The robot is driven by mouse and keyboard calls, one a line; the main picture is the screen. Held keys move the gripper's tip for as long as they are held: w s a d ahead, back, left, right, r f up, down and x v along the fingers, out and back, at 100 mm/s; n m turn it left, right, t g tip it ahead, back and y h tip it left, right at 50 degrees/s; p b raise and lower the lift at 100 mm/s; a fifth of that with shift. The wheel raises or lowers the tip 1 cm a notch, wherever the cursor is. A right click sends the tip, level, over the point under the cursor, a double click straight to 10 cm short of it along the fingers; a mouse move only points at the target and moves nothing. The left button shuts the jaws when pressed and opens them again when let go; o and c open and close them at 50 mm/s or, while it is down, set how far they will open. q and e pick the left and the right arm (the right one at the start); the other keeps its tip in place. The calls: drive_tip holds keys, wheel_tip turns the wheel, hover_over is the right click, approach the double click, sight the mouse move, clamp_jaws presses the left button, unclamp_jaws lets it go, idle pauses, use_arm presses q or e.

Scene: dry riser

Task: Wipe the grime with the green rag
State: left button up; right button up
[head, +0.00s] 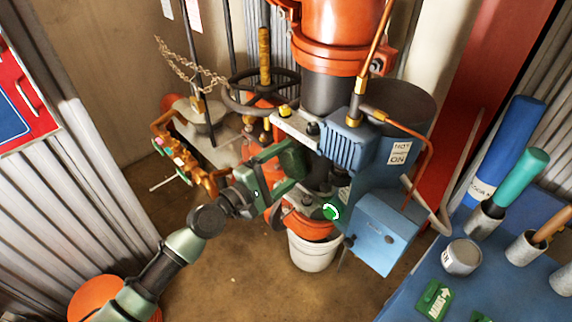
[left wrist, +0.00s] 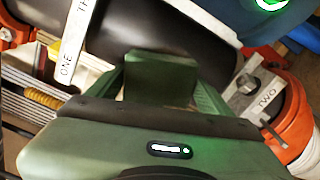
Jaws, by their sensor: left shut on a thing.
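My left gripper (head: 290,178) reaches in from the lower left and is at the middle of the machinery, in front of the blue pump unit. In the left wrist view a dark green block-like thing (left wrist: 160,78) sits between its two green fingers; it looks like the folded rag, and the gripper is shut on it. Beyond it is a black pipe (left wrist: 205,45). I cannot tell whether the rag touches the pipe. I cannot make out the grime in either view. My right gripper is not in view.
A blue pump unit (head: 352,145) and an orange vessel (head: 345,22) crowd the gripper. A white bucket (head: 312,252) stands below. A blue bench (head: 408,302) with a tin (head: 462,257) is at the right. Open floor (head: 225,275) lies at lower middle.

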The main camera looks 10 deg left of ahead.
sight(314, 162)
use_arm(q)
drive_tip(key=shift+x, duration=0.85)
drive_tip(key=shift+d, duration=0.1)
drive_tip(key=shift+s+d+r+p, duration=0.1)
drive_tip(key=shift+s+d+p, duration=0.45)
drive_tip(key=shift+d+p, duration=0.2)
drive_tip(key=shift+s+d+p, duration=0.45)
drive_tip(key=shift+s+d, duration=0.15)
drive_tip(key=shift+d, duration=0.25)
drive_tip(key=shift+w, duration=0.1)
